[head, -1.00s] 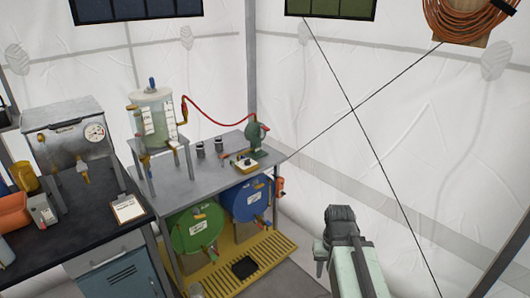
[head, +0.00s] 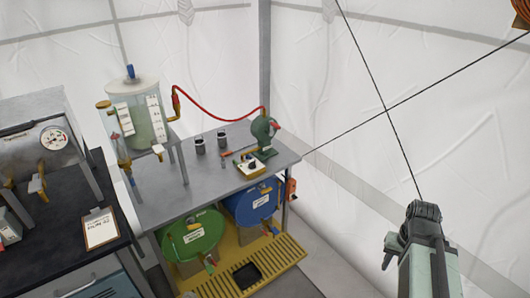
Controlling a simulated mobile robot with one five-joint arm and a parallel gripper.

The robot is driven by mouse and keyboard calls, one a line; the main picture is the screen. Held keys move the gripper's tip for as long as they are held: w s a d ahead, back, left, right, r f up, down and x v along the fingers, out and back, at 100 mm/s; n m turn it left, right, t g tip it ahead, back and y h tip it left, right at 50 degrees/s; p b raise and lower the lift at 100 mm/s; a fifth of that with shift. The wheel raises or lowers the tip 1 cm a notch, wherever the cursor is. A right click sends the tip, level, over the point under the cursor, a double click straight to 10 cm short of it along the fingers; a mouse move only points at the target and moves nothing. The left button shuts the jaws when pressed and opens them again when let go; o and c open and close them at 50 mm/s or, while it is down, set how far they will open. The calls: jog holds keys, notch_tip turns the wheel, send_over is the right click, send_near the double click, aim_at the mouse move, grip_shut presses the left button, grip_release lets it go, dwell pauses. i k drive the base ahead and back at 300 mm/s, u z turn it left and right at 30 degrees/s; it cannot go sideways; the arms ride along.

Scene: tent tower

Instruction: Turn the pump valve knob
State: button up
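The green pump (head: 263,133) stands upright at the back right of the grey metal table (head: 195,185). A small red part (head: 277,126) sticks out at its right side, and a red hose joins it from the left. A small yellowish box (head: 250,166) with dark knob-like parts sits in front of the pump. I cannot tell for sure which part is the valve knob. The dark end of my arm, with my gripper (head: 390,246), shows at the lower right, well apart from the pump and table. Its fingers are too unclear to tell open from shut.
A clear tank (head: 136,118) stands on a raised stand at the table's left. Green (head: 193,236) and blue (head: 251,203) drums lie below, over a yellow grated tray (head: 283,262). A dark bench with a clipboard (head: 100,229) is at left. Floor right of the table looks free.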

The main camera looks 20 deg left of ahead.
aim_at(252, 166)
jog(key=u, duration=0.4)
jog(key=i, duration=0.85)
jog(key=u, duration=1)
jog(key=k, duration=0.75)
jog(key=u, duration=0.05)
jog(key=i, duration=0.9)
jog(key=z, duration=0.1)
